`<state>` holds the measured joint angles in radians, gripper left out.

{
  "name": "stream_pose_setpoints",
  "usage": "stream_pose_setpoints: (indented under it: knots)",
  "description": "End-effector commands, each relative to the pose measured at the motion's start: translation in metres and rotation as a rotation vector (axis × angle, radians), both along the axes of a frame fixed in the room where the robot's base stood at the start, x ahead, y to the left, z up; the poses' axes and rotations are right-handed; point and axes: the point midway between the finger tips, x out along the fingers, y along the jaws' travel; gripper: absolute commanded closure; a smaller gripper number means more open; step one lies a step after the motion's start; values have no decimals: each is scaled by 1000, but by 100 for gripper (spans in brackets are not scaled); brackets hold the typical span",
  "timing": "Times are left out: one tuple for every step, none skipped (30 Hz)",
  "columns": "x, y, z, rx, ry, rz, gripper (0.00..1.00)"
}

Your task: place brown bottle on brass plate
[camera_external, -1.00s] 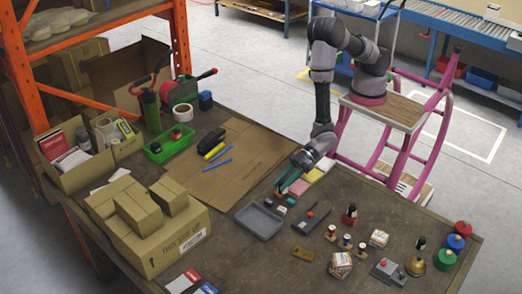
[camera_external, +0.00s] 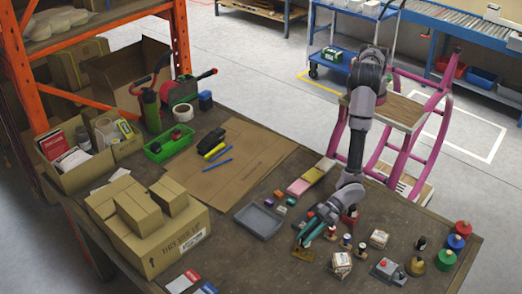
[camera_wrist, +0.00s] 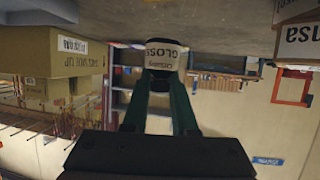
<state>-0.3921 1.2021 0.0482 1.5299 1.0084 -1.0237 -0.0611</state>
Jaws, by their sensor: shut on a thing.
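My gripper (camera_external: 305,237) is over the middle of the workbench, with its green fingers pointing down to the left. In the wrist view its fingers (camera_wrist: 161,84) are shut on a small bottle with a white label (camera_wrist: 162,56) and dark ends, taken as the brown bottle. In the external view the bottle is small and mostly hidden at the fingertips. The flat brass plate (camera_external: 303,255) lies on the bench just below the fingertips. I cannot tell whether the bottle touches it.
Small bottles (camera_external: 346,241) stand close to the right of the gripper. A labelled box (camera_external: 341,265) and a grey device (camera_external: 388,272) are further right. A grey tray (camera_external: 258,221) lies to the left. The bench front near the plate is clear.

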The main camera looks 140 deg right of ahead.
Motion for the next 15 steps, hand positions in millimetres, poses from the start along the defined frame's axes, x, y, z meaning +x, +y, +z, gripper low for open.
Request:
stream_pose_setpoints:
  knots:
    - [0,1,-6,1,0,1,100]
    - [0,1,-8,1,0,1,100]
    - [0,1,-10,1,-1,1,100]
    - [0,1,-12,0,-1,1,100]
    - [0,1,-14,0,-1,1,100]
    - [0,0,-18,0,-1,1,100]
    - [0,0,-22,0,0,0,100]
    - [0,0,-26,0,1,0,100]
    - [0,-1,-33,0,1,-1,100]
    - [0,-1,-37,0,1,-1,100]
    - [0,-1,-42,0,1,-1,100]
    - [0,0,-46,0,0,-1,100]
    - [0,0,-47,0,-1,0,100]
    - [0,0,-48,1,-2,0,100]
    - [0,0,-48,1,-2,1,100]
